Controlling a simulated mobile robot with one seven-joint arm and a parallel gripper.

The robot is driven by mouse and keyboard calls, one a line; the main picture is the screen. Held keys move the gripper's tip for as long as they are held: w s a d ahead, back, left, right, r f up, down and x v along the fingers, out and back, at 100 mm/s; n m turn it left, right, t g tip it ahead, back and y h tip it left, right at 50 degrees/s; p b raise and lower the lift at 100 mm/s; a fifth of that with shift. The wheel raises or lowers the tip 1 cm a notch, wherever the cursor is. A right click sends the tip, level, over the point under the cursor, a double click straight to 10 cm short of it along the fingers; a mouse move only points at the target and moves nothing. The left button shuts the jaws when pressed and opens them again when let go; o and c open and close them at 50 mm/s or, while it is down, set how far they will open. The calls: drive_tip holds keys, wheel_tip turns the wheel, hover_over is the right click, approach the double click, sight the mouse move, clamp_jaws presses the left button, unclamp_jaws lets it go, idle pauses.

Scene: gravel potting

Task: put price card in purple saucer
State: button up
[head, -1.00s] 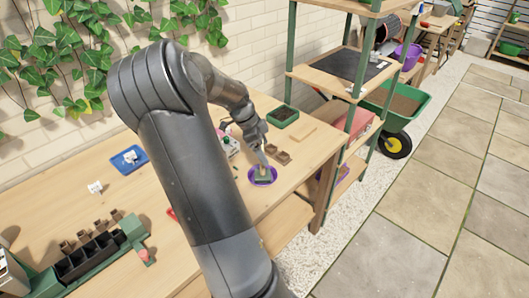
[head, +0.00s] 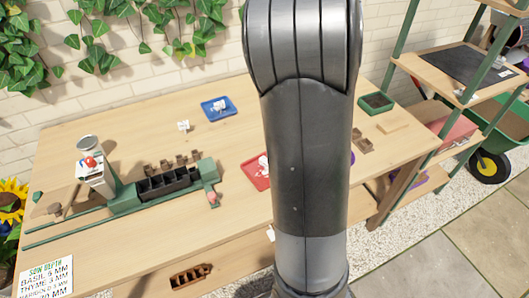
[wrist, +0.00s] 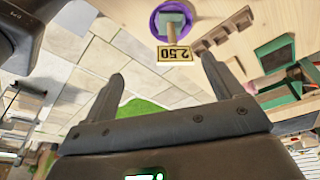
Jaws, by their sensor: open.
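The price card, a cream tag reading 2.50 (wrist: 174,53) on a grey-green stand, shows upside down in the wrist view. Its stand lies over the inside of the purple saucer (wrist: 156,27), and the tag overlaps the rim; I cannot tell whether it touches the rim. My gripper (wrist: 163,82) is open, with nothing between its fingers, and is apart from the card. In the head view my arm hides the gripper, the card and nearly all of the saucer; only a purple sliver (head: 352,158) shows.
A blue tray (head: 206,115) and a red tray (head: 246,171) hold white items. A small white object (head: 183,126) stands between bare table areas. A green planter with dark cells (head: 140,201), a green tray (head: 363,102) and brown pots (head: 365,138) are on the table.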

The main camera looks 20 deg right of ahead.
drive_tip(key=s+a+r+n+t, duration=0.2)
drive_tip(key=s+a+n, duration=0.3)
drive_tip(key=a+n, duration=0.3)
drive_tip(key=s+a+r+n+t+y, duration=0.1)
drive_tip(key=s+a+r+n+t, duration=0.1)
drive_tip(key=s+a+n, duration=0.3)
drive_tip(key=s+a+r+n+t+y, duration=0.1)
drive_tip(key=s+a+r+n+t, duration=0.1)
drive_tip(key=s+a+n, duration=0.4)
drive_tip(key=a+n+t, duration=0.1)
drive_tip(key=a+n, duration=0.4)
drive_tip(key=a, duration=0.6)
drive_tip(key=shift+r+t, duration=0.3)
drive_tip(key=shift+r, duration=0.05)
